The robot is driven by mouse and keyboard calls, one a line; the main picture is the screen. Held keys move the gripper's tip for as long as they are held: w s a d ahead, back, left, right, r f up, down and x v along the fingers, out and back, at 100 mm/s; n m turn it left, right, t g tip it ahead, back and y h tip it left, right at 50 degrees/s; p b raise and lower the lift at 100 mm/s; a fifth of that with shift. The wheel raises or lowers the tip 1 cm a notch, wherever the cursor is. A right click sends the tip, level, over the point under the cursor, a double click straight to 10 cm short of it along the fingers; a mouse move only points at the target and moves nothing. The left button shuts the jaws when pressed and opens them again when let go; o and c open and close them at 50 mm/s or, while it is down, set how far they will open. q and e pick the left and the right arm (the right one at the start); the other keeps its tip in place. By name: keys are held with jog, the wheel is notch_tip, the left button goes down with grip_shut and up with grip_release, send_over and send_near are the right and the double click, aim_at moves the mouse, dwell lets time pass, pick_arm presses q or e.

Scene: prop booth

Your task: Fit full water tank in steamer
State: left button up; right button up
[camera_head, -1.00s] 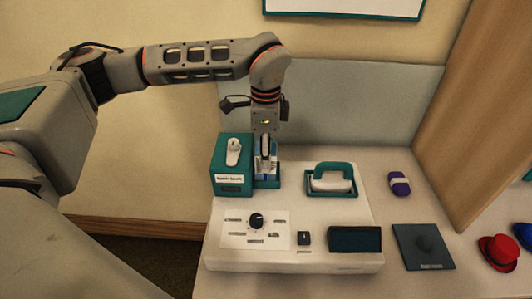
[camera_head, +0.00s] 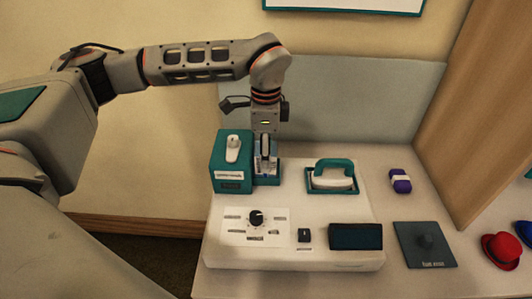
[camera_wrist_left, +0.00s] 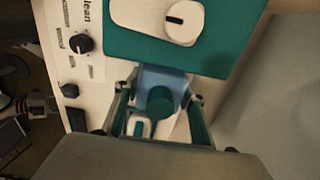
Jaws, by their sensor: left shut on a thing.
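The steamer (camera_head: 290,255) is a white base on the counter. A teal box (camera_head: 230,175) with a white lever on top stands at its back left; it also shows in the left wrist view (camera_wrist_left: 232,40). My left gripper (camera_head: 267,172) points down just right of this box. It is shut on the blue water tank (camera_head: 267,181), which shows between the fingers in the left wrist view (camera_wrist_left: 165,82). The tank sits low at the teal holder beside the box; the fingers hide much of it, and I cannot tell if it is fully seated.
A teal-handled iron (camera_head: 333,176) rests in a teal tray on the steamer. A dial (camera_head: 256,218), a small black switch (camera_head: 304,236) and a dark panel (camera_head: 355,237) are in front. A purple roll (camera_head: 400,181), dark mat (camera_head: 424,246) and red hat (camera_head: 500,251) lie right.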

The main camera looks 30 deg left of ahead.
pick_arm(q)
jog(key=o, duration=1.4)
jog(key=shift+c, duration=0.2)
jog(key=shift+r, duration=0.1)
notch_tip(320, 180, up, 12)
jog(key=shift+f, duration=0.1)
jog(key=shift+s, duration=0.1)
